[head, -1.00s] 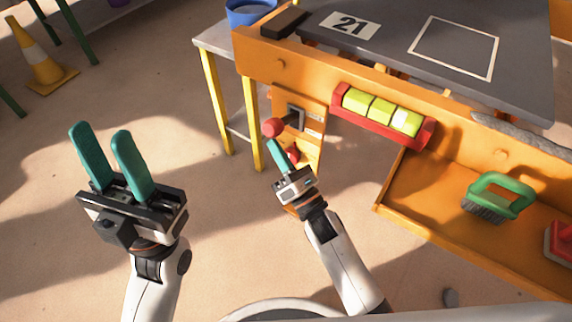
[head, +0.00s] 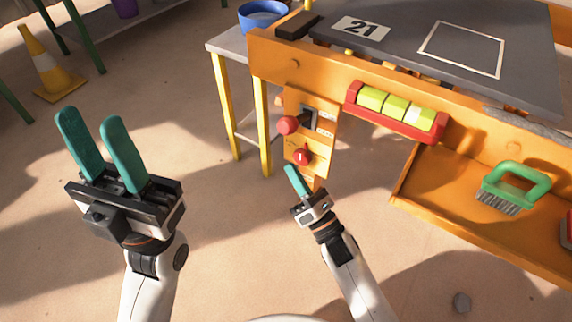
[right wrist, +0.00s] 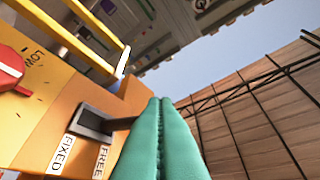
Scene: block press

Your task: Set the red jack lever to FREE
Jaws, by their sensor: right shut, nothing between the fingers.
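The jack lever has a red ball knob (head: 288,125) and stands out from a dark slot (head: 308,118) in the orange side panel. In the right wrist view its grey shaft (right wrist: 122,123) runs from the slot toward the FREE side (right wrist: 102,160), with the FIXED label (right wrist: 61,154) to the left. The knob is hidden there behind my fingers. I cannot tell firmly which setting it rests at. My left gripper (head: 84,118) is open, empty, away from the bench.
A red dial (head: 303,158) sits below the lever on the panel. A red rack (head: 397,120) with yellow-green blocks is to the right, above an orange tray (head: 440,200) holding a green brush (head: 515,185). Yellow table legs (head: 262,125) stand left of the panel.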

